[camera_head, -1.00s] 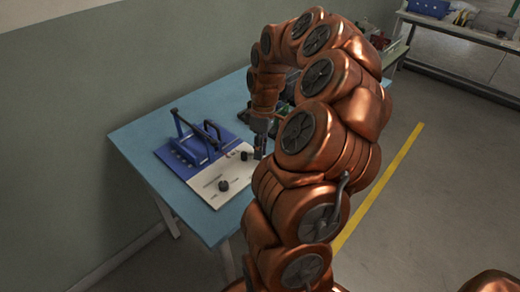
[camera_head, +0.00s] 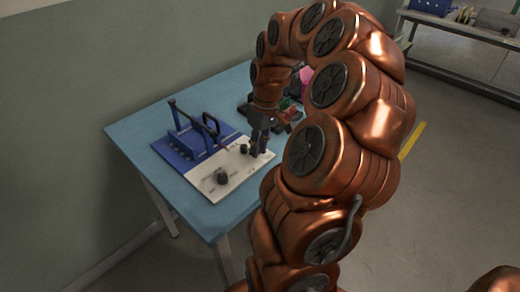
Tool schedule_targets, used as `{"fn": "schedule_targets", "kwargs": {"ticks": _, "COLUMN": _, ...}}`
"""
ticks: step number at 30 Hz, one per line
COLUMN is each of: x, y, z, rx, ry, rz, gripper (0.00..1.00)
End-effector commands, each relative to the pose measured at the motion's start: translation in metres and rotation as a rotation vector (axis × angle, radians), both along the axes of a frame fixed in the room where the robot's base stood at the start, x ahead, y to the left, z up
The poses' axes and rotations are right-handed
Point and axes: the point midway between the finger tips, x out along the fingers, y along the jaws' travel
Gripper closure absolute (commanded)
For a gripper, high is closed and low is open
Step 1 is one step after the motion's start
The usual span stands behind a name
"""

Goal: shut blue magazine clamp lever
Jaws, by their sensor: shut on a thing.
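The blue magazine clamp (camera_head: 193,143) stands on the blue half of a blue-and-white board on the table, with a dark bar and a dark loop-shaped handle (camera_head: 211,126) raised at its right. My gripper (camera_head: 259,154) points down over the right edge of the board's white half (camera_head: 228,168), right of the clamp and apart from the handle. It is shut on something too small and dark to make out. A small dark knob (camera_head: 244,149) is just left of the fingers; I cannot tell whether they touch it. Another dark knob (camera_head: 222,178) is nearer the front.
The board lies on a light-blue table (camera_head: 140,128) by a wall. Behind my gripper are a dark item with green parts (camera_head: 290,112) and a pink thing (camera_head: 307,82), partly hidden by my arm. A bench (camera_head: 460,42) stands at the upper right.

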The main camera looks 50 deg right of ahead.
Motion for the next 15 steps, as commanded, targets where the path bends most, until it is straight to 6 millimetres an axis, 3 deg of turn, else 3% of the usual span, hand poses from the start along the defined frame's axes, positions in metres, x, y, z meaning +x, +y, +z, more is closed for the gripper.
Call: {"fn": "schedule_targets", "kwargs": {"ticks": 15, "x": 0.000, "y": 0.023, "z": -0.001, "rx": 0.000, "ry": -0.001, "rz": -0.485, "gripper": 1.00}}
